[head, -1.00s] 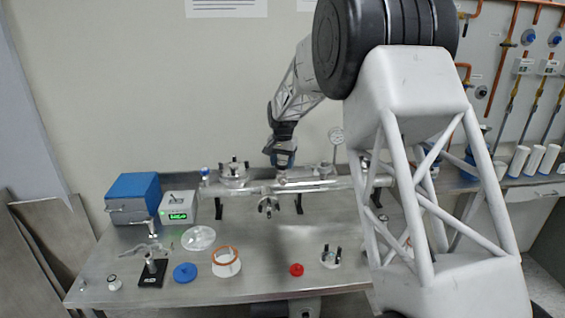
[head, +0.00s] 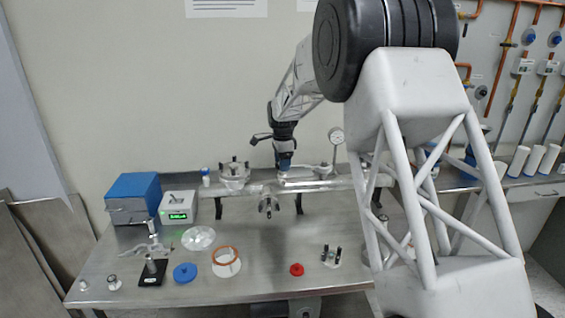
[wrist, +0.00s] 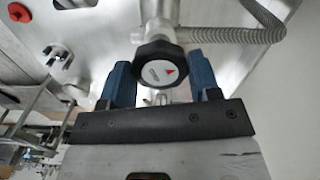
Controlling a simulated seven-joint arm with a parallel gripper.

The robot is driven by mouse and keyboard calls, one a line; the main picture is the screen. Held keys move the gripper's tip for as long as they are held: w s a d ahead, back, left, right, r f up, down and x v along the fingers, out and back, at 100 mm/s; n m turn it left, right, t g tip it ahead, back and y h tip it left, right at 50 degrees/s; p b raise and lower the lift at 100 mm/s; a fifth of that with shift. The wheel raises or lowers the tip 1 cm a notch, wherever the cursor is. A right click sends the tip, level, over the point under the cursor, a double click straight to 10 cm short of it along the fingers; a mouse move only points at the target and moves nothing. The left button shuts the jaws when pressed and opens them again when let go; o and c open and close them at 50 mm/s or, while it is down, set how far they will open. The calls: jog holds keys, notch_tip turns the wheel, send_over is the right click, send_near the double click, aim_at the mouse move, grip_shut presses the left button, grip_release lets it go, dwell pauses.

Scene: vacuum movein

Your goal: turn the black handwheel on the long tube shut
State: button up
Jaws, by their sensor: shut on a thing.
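The long tube (head: 335,184) runs left to right above the back of the steel table, with side ports and a round dial gauge. My gripper (head: 284,163) points down at the top of the tube, left of the gauge. In the wrist view the black handwheel (wrist: 158,51), with a white face and red mark, sits between the two blue fingers of my gripper (wrist: 160,76). The gripper is shut on the handwheel. In the head view the gripper hides the handwheel. A metal valve stem (wrist: 158,12) shows beyond it in the wrist view.
The dial gauge (head: 336,136) stands close right of my gripper. A flanged fitting (head: 234,177) stands on the left of the tube. A blue box (head: 133,191) and grey box (head: 178,207) stand at left. Loose parts, including a red knob (head: 296,269), lie in front.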

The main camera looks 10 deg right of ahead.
jog(key=m, duration=0.4)
jog(key=shift+m, duration=0.3)
jog(key=m, duration=0.4)
jog(key=shift+m, duration=0.3)
jog(key=m, duration=0.4)
jog(key=shift+f+m, duration=0.1)
jog(key=shift+m, duration=2.1)
jog(key=o, duration=0.9)
